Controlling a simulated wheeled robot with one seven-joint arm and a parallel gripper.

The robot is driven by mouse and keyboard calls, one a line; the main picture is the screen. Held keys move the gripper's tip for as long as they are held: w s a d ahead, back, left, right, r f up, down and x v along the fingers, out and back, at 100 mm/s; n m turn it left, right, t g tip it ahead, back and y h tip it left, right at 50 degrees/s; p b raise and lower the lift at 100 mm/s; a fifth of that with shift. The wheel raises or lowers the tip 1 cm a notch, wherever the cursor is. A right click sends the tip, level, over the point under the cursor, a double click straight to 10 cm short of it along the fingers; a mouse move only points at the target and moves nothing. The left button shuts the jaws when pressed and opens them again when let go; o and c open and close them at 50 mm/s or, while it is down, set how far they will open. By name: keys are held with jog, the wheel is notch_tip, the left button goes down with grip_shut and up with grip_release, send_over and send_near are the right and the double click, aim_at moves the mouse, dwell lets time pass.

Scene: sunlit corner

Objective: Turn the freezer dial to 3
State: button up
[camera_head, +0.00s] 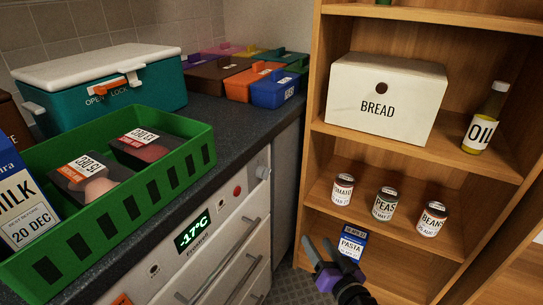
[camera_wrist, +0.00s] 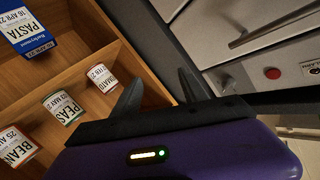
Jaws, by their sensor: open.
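The freezer (camera_head: 228,262) is the white-fronted unit under the dark counter, with a lit display (camera_head: 193,233) reading -17°C. A pale round knob, which looks like the dial (camera_head: 262,172), sits at the right end of its top panel, beside a red button (camera_head: 237,190). Its setting is too small to read. My gripper (camera_head: 318,242) is open and empty, apart from the freezer, to the right of and below the knob in the head view.
A wooden shelf (camera_head: 390,165) stands at right, holding a bread box (camera_head: 384,125), oil bottle (camera_head: 485,120) and several cans. A pasta box (camera_head: 351,243) is low behind my gripper. A green crate (camera_head: 150,200) and teal cooler (camera_head: 155,95) stand on the counter. Drawer handles (camera_head: 245,280) stick out.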

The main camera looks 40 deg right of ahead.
aim_at(264, 173)
jog(key=w+d+r+n+t+y+p, duration=0.3)
jog(key=w+d+r+y+p, duration=0.6)
jog(key=r, duration=0.5)
jog(key=a+n+y+b, duration=0.2)
jog(key=a+n+y, duration=0.25)
jog(key=a, duration=0.25)
jog(key=x, duration=0.8)
jog(key=shift+w+d, duration=0.15)
jog(key=shift+w, duration=0.05)
jog(key=shift+f+m+y, duration=0.1)
jog(key=shift+m+y, duration=0.15)
jog(key=shift+c, duration=0.2)
grip_shut()
